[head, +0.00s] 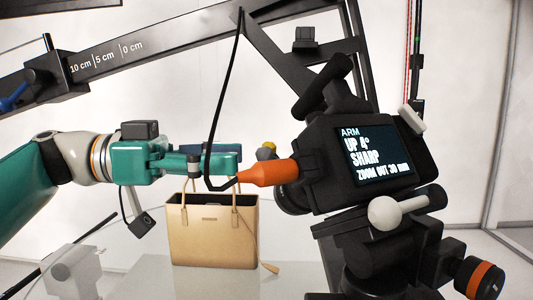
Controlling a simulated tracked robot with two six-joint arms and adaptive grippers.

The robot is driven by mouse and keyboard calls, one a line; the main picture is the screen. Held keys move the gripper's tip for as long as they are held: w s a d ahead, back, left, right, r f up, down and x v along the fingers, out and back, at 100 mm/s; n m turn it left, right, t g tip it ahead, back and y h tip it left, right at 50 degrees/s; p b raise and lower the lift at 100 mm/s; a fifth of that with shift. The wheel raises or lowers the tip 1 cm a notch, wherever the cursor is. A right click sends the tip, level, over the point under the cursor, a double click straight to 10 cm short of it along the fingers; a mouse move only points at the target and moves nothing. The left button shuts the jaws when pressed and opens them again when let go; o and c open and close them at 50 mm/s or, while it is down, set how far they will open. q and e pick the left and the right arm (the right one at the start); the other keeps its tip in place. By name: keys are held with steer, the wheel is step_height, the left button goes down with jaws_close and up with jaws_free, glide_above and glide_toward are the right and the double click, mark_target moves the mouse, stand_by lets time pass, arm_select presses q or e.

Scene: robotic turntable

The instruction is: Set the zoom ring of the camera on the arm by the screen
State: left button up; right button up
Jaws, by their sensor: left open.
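The camera (325,160) is a black body on the arm at right, tilted. Its screen (377,155) reads "ARM UP 4° SHARP ZOOM OUT 30 mm". The dark lens (292,201) points left and is partly hidden behind an orange tapered piece (270,173). I cannot clearly make out the zoom ring. My left gripper (236,164), teal, comes in from the left and is open, its fingertips just left of the orange piece and lens. I cannot tell whether they touch. My right gripper is not in view.
A tan handbag (212,235) stands on the pale glassy surface below my left gripper. A black cable (229,75) hangs from the marked overhead beam (130,47) down to the orange piece. A white-balled lever (384,212) and an orange-banded knob (481,279) sit at right.

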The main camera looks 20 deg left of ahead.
mark_target(265, 158)
arm_select(q)
steer(key=shift+p+x, duration=0.45)
steer(key=shift+x, duration=2.3)
jaws_close()
